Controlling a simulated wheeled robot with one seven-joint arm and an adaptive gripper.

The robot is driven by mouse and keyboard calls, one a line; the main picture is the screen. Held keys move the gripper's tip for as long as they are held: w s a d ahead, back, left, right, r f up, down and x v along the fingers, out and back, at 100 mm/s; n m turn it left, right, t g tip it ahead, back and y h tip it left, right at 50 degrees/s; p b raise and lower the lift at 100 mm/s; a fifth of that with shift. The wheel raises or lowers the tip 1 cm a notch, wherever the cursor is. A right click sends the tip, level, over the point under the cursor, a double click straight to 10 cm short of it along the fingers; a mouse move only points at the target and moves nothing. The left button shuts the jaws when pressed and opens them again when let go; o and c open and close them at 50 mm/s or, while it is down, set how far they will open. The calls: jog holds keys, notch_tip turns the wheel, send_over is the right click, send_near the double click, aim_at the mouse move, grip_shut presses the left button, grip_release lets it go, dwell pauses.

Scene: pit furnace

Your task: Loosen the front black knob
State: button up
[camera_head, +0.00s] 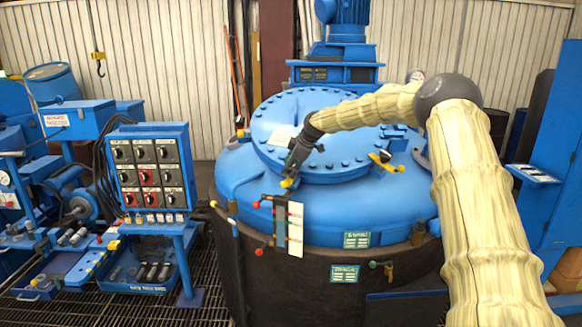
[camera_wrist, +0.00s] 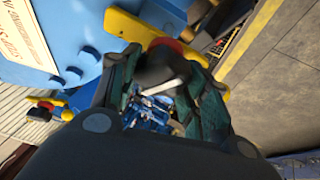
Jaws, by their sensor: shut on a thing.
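My gripper (camera_head: 291,172) is at the front left edge of the round blue furnace lid (camera_head: 262,128), pointing down. In the wrist view, my gripper (camera_wrist: 165,68) has its two dark green fingers shut on the front black knob (camera_wrist: 163,66). A yellow bar (camera_wrist: 140,30) lies just beyond the knob, and its yellow end (camera_head: 287,183) shows below my gripper in the head view. The fingers hide much of the knob, and in the head view I cannot make it out. Another black knob (camera_head: 385,155) with a yellow piece sits on the lid's right side.
A control panel (camera_head: 150,170) with several dials stands to the left. A red-tipped lever (camera_head: 266,202) and a white plate (camera_head: 295,228) are on the furnace front below my gripper. A blue motor (camera_head: 343,20) stands behind the lid.

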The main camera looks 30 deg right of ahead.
jog(key=shift+r+n, duration=0.1)
jog(key=shift+n, duration=0.5)
jog(key=o, duration=1)
jog(key=shift+d+v, duration=0.2)
jog(key=shift+v, duration=5.7)
jog(key=shift+w, duration=0.1)
